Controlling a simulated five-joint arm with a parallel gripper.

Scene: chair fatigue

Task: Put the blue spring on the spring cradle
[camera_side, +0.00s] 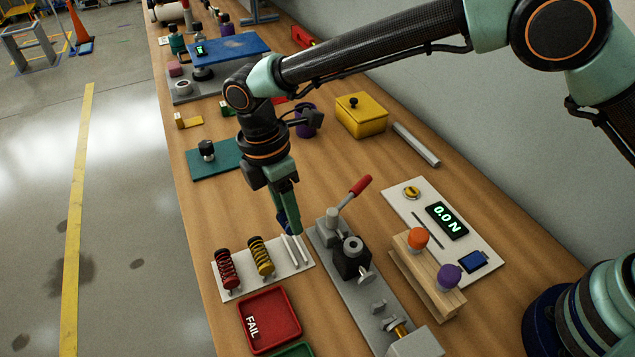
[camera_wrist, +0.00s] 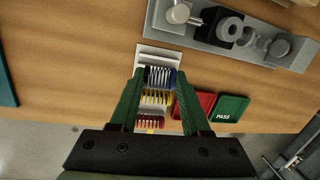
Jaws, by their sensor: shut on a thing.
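My gripper (camera_side: 287,218) is shut on the blue spring (camera_side: 283,224), which is mostly hidden by the fingers in the side view. In the wrist view the blue spring (camera_wrist: 160,76) lies crosswise between the two green fingertips (camera_wrist: 161,72). A white plate with pale rods, which looks like the spring cradle (camera_side: 236,290), is on the bench below. A red spring (camera_side: 226,269) and a yellow spring (camera_side: 261,257) rest on it at the left and middle. The pair of rods (camera_side: 294,249) at its right end is bare. The blue spring is close above that end; I cannot tell whether it touches.
A grey test rig (camera_side: 352,262) with a red-handled lever (camera_side: 355,191) stands just right of the cradle. A red FAIL tray (camera_side: 269,320) is in front, beside a green PASS tray (camera_wrist: 229,108). A wooden block with orange and purple knobs (camera_side: 425,270) is further right.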

